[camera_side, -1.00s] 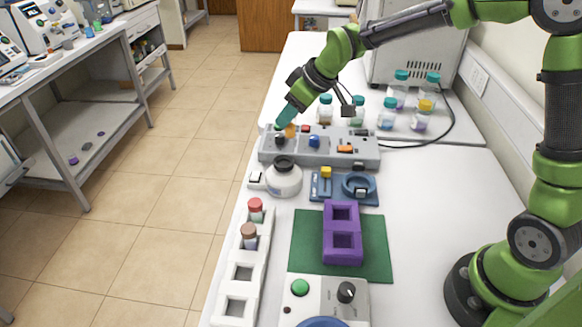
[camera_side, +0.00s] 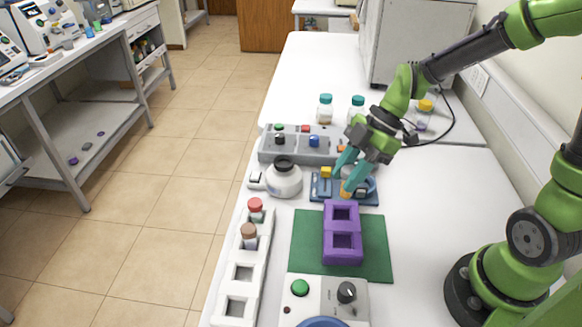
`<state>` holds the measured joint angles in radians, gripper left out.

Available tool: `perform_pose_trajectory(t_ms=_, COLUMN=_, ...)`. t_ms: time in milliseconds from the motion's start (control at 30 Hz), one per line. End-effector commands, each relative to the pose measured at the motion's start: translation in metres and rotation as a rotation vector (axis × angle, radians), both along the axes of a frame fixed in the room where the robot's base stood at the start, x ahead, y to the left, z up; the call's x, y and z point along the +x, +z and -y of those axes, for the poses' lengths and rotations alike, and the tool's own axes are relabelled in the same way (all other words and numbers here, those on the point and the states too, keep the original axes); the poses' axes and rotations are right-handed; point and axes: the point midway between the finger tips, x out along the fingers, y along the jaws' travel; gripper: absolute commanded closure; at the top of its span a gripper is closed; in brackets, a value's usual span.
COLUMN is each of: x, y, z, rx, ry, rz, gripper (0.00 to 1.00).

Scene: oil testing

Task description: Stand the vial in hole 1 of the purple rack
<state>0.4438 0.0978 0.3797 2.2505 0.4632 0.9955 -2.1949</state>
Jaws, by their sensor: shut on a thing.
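My gripper (camera_side: 351,178) is shut on a small vial with an orange part (camera_side: 347,189), mostly hidden by the teal fingers. It holds the vial over the blue fixture, just behind the purple rack. The purple rack (camera_side: 342,234) stands on a green mat (camera_side: 305,238) and has two square openings, one behind the other. Both look empty. No number shows, so I cannot tell which is hole 1.
A blue fixture (camera_side: 322,188) with a yellow block and round ring lies under my gripper. A white rack (camera_side: 244,272) holds red- and brown-capped vials. A control box (camera_side: 325,292) is in front.

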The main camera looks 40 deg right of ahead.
Motion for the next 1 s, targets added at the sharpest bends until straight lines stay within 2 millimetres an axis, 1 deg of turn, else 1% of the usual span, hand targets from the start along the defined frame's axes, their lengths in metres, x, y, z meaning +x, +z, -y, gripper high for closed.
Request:
perform_pose_trajectory(t_ms=200, x=-0.001, y=-0.033, z=-0.001, rx=0.001, ry=0.038, rz=-0.005, gripper=0.97)
perform_pose_trajectory(t_ms=367, x=0.000, y=-0.048, z=-0.001, rx=0.001, ry=0.036, rz=-0.003, gripper=0.97)
perform_pose_trajectory(t_ms=533, x=0.000, y=-0.072, z=-0.001, rx=0.001, ry=0.035, rz=-0.003, gripper=0.97)
perform_pose_trajectory(t_ms=633, x=0.000, y=-0.078, z=0.000, rx=-0.001, ry=0.036, rz=-0.001, gripper=0.97)
perform_pose_trajectory(t_ms=967, x=0.000, y=-0.081, z=0.000, rx=-0.001, ry=0.035, rz=-0.001, gripper=0.97)
perform_pose_trajectory(t_ms=1000, x=0.000, y=-0.081, z=0.000, rx=-0.001, ry=0.035, rz=-0.001, gripper=0.67)
